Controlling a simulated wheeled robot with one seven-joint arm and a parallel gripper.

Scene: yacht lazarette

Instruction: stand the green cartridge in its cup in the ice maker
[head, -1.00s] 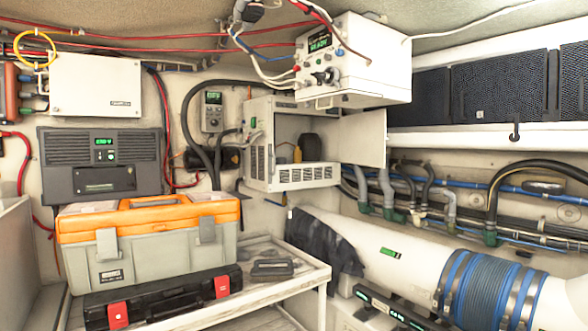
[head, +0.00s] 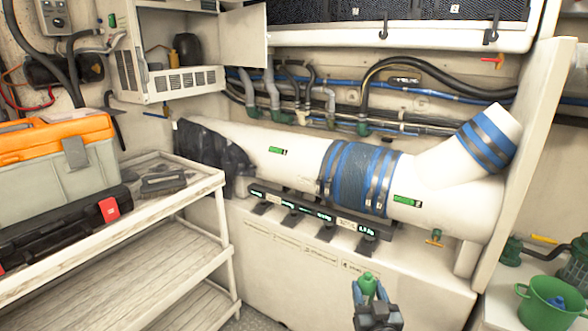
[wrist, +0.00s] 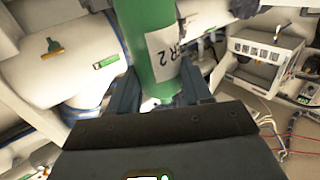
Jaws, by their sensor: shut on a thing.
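The green cartridge (head: 368,284) is in my gripper (head: 371,296), low in the middle right of the head view. In the wrist view the green cartridge (wrist: 146,35) has a white label reading "R 2", partly cut off, and my gripper (wrist: 160,92) is shut on it. The cartridge's top end is out of the wrist frame. A white open-fronted cabinet (head: 180,85) with a vented lower front, perhaps the ice maker, is at the upper left, door open. It also shows in the wrist view (wrist: 240,52). I cannot make out a cup inside.
An amber bottle (head: 173,58) and a dark rounded thing (head: 187,48) are inside the cabinet. A slatted shelf unit (head: 185,205) with an orange-lidded toolbox (head: 70,150) stands left. A large white duct (head: 285,150) crosses the middle. A green bucket (head: 545,310) is at lower right.

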